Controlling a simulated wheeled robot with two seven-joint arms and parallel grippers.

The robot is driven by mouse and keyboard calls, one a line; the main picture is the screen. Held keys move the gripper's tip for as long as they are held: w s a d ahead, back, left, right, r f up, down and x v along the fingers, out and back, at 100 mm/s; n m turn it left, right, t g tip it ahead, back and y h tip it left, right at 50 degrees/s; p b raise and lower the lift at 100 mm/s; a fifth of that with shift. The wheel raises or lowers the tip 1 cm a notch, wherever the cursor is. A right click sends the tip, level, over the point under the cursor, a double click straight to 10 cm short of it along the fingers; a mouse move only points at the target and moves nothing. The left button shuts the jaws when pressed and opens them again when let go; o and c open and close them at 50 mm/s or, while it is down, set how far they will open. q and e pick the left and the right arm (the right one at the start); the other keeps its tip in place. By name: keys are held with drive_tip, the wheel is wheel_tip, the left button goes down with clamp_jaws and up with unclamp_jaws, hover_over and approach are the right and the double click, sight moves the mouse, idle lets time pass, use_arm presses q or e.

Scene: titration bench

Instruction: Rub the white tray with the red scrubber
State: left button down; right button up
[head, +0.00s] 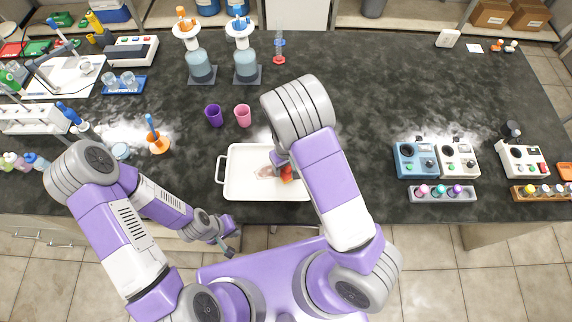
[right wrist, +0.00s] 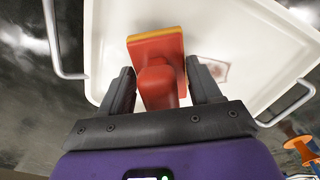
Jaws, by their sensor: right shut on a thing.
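The white tray (head: 240,185) lies on the dark bench near its front edge. It also fills much of the right wrist view (right wrist: 245,30). The red scrubber (head: 287,173) is over the tray, its handle between the fingers of my right gripper (right wrist: 165,88), which is shut on it. The scrubber's block (right wrist: 155,45) shows an orange-yellow edge; I cannot tell if it touches the tray floor. A reddish-brown smudge (right wrist: 214,70) marks the tray beside the scrubber. My left gripper (head: 228,247) hangs in front of the bench, empty; its jaw opening is too small to tell.
A purple cup (head: 214,115) and a pink cup (head: 243,115) stand just behind the tray. An orange-based stand (head: 158,143) is to its left. Blue and white devices (head: 416,160) stand to the right. The bench between tray and devices is partly hidden by my right arm.

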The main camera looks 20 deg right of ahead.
drive_tip(key=shift+f+b, duration=0.7)
drive_tip(key=shift+f, duration=0.1)
idle(0.5)
